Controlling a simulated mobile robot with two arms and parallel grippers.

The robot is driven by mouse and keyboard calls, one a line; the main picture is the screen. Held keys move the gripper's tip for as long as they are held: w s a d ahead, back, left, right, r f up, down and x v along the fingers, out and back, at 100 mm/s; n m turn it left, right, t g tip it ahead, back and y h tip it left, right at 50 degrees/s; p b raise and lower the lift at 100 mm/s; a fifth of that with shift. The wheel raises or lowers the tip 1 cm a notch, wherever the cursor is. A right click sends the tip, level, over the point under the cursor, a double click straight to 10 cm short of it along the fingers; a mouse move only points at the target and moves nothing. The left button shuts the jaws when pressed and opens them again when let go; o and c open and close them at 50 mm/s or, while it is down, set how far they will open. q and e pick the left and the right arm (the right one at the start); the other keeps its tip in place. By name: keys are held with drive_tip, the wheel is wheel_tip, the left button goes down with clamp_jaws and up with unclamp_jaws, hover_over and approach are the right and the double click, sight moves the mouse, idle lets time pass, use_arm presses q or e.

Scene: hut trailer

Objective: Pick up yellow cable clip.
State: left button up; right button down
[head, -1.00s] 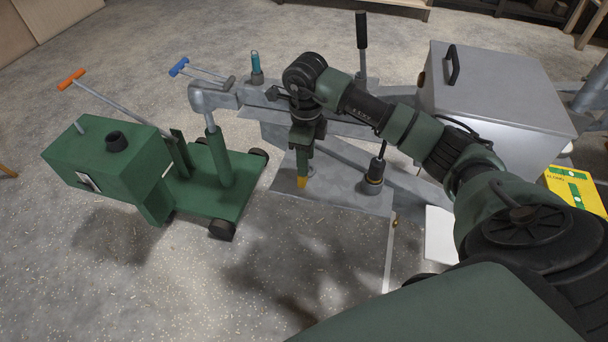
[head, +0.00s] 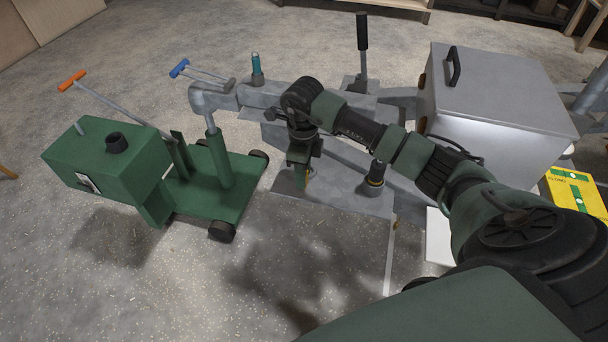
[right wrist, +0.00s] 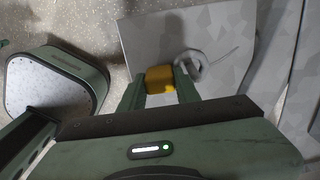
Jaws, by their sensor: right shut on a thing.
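The yellow cable clip (right wrist: 160,79) is a small block between the two green fingers of my right gripper (right wrist: 158,90) in the right wrist view. The fingers are shut on it from both sides. In the head view my right gripper (head: 301,181) points down at the flat grey plate (head: 345,200) of the trailer frame. Only a sliver of the clip (head: 308,173) shows there, the rest hidden by the fingers. I cannot tell whether the clip touches the plate. My left gripper is not in view.
A grey ring-like part (right wrist: 190,66) lies close to the clip. A green wheeled unit (head: 218,180) is to the left, a large grey box (head: 495,90) to the right. The front floor is open.

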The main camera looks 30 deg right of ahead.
drive_tip(key=shift+r, duration=0.25)
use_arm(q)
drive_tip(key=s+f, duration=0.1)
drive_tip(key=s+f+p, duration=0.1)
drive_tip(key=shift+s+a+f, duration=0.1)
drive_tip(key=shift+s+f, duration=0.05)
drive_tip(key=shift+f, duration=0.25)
use_arm(e)
wheel_tip(320, 180, up, 10)
drive_tip(key=shift+f, duration=0.2)
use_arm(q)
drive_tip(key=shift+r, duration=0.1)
